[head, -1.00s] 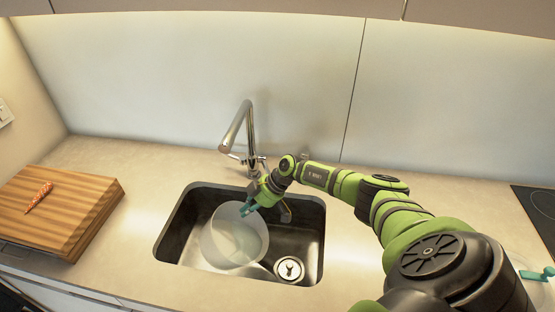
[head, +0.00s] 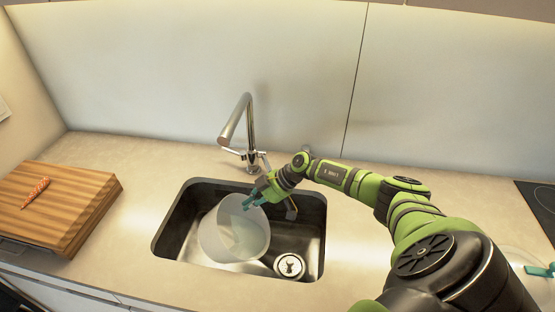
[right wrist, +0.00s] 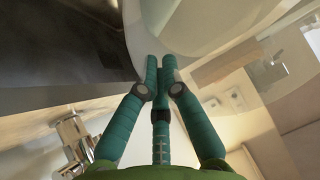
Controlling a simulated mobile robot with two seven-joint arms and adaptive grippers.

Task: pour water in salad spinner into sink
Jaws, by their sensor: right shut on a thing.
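The salad spinner bowl (head: 222,240), translucent white, is tilted inside the left part of the sink (head: 310,225). A paler patch, perhaps water, shows in its lower part. My right gripper (head: 249,203) is shut on the bowl's upper right rim. In the right wrist view the teal fingers (right wrist: 158,68) meet at the bowl's pale wall (right wrist: 180,25). The drain (head: 289,265) lies at the sink's lower right, beside the bowl. My left gripper is in no view.
The faucet (head: 247,135) rises behind the sink, close to my right gripper. A wooden cutting board (head: 75,205) with a carrot (head: 36,192) lies at the left. A dark cooktop (head: 540,205) and a clear lid-like thing with a teal part (head: 540,270) are at the right.

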